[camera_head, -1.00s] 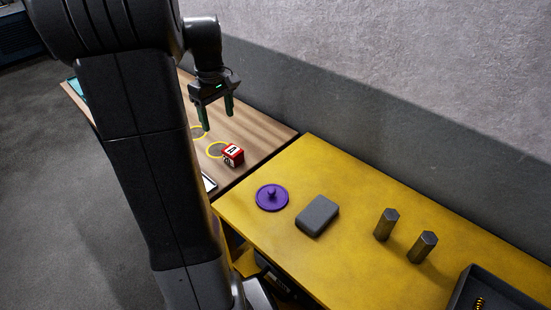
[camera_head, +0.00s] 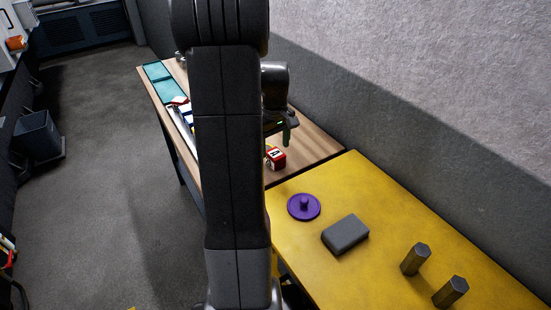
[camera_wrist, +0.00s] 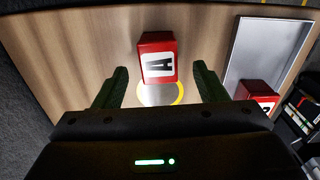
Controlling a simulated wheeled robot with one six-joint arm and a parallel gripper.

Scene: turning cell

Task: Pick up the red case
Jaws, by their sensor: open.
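In the head view one finger (camera_head: 287,136) shows just above the case; the rest is largely hidden by my arm. A second red case (camera_wrist: 256,93) sits at the right in the wrist view, partly hidden by my gripper.
A yellow ring (camera_wrist: 181,92) is marked on the wood by the case. A grey tray (camera_wrist: 246,47) lies to the right. The adjoining yellow table (camera_head: 398,290) holds a purple lid (camera_head: 304,207), a grey block (camera_head: 345,234) and two hexagonal metal pieces (camera_head: 416,258).

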